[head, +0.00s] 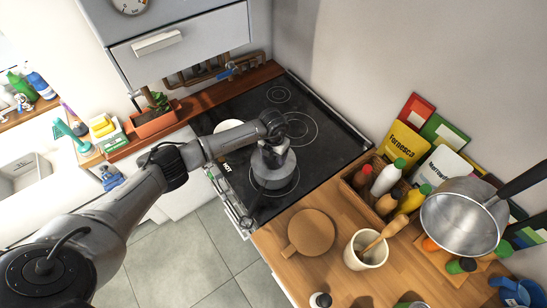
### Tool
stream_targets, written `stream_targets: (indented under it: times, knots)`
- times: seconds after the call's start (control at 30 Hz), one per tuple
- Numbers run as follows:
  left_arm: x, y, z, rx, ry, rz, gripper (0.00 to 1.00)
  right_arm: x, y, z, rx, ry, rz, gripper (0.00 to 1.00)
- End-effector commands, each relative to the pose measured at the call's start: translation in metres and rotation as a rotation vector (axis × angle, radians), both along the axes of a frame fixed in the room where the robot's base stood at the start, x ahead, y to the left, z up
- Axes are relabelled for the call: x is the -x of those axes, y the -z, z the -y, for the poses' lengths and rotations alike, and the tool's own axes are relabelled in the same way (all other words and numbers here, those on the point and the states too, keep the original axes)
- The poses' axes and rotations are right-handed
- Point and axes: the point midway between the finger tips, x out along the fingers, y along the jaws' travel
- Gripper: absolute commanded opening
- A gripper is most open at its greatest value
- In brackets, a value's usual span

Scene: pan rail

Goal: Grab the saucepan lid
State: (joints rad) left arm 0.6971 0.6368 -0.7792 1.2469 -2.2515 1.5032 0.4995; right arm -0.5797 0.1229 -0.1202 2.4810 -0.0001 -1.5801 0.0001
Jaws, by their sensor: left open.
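A grey metal saucepan (274,180) stands on the front part of the black hob. Its top looks covered by a metal lid (262,163), partly hidden under my gripper. My left gripper (276,157) reaches in from the left and points down right over the lid's middle. It is open; its fingers are small and dark here, and I cannot tell whether they touch the lid or straddle its knob. My right gripper is out of view.
The black hob (325,150) is mostly clear around the saucepan, with a pale round item (228,126) behind my arm. A steel pan (460,222) hangs at the right. A round wooden board (311,232), a utensil pot (361,255) and a bottle crate (352,184) occupy the counter.

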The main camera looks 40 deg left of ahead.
Motion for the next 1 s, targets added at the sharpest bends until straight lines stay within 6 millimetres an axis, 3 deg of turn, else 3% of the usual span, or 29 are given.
stream_targets:
  times: [0.27, 0.83, 1.0]
  knots:
    - [0.0001, 0.0022, -0.0003, -0.001, 0.0, 0.0, 0.67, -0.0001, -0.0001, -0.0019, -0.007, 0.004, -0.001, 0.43]
    - [0.0001, 0.0018, -0.0002, 0.0, -0.001, 0.0, 0.13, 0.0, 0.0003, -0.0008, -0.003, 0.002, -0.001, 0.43]
    - [-0.0002, 0.0013, -0.0002, 0.0, -0.001, 0.0, 0.11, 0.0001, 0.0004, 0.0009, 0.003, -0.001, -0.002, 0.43]
